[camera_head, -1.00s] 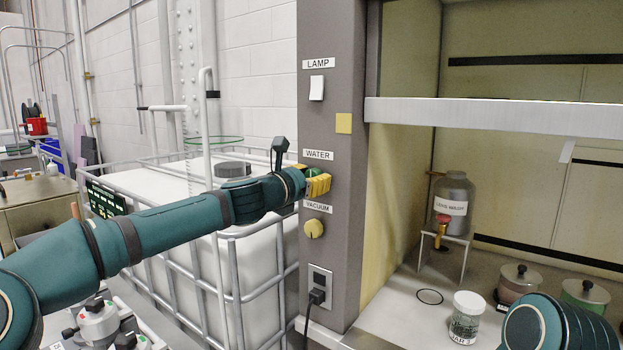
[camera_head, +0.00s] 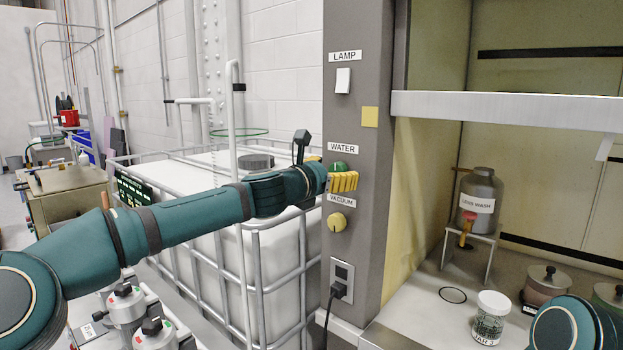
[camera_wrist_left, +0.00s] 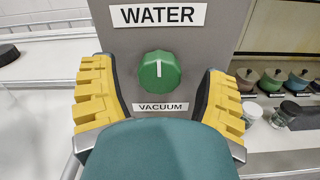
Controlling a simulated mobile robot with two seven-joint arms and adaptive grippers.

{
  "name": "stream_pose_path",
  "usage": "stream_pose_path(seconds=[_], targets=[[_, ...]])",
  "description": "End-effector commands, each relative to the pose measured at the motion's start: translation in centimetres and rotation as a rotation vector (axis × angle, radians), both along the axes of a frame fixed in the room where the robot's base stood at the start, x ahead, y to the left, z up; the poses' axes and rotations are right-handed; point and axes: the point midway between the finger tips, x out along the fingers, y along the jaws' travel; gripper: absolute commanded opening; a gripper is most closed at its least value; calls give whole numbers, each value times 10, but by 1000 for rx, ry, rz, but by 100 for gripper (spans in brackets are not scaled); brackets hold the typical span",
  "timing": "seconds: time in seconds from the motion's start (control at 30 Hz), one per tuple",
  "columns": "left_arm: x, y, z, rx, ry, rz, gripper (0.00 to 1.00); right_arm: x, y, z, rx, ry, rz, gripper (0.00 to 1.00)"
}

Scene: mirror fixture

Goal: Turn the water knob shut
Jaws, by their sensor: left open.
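The green round water knob (camera_head: 338,167) sits on the grey panel under the WATER label (camera_head: 343,148). In the left wrist view the knob (camera_wrist_left: 159,71) shows whole, with its white mark pointing straight up. My left gripper (camera_head: 338,176) is open in front of the panel. In the left wrist view its yellow fingers (camera_wrist_left: 158,92) stand to the left and right of the knob, with a visible gap on each side. In the head view the near finger hides the knob's lower part. My right gripper is not in view.
The yellow vacuum knob (camera_head: 337,222) is just below, with a lamp switch (camera_head: 343,80) above and a plugged-in socket (camera_head: 342,283) lower down. A caged white tank (camera_head: 285,262) stands left of the panel.

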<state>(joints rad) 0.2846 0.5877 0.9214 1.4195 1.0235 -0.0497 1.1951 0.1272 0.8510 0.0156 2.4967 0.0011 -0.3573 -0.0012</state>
Motion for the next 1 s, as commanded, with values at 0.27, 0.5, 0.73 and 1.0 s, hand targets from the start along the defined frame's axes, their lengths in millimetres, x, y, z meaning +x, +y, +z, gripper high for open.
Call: stream_pose_path(seconds=[0.27, 0.5, 0.73, 1.0], targets=[[-25, 21, 0, 2, 0, 4, 75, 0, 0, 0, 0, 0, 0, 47], [-49, 38, 0, 2, -1, 4, 75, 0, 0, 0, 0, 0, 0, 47], [-71, 54, 0, 1, -2, 5, 75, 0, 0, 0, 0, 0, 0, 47], [-86, 63, 1, 2, -3, 2, 75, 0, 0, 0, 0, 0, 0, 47]])
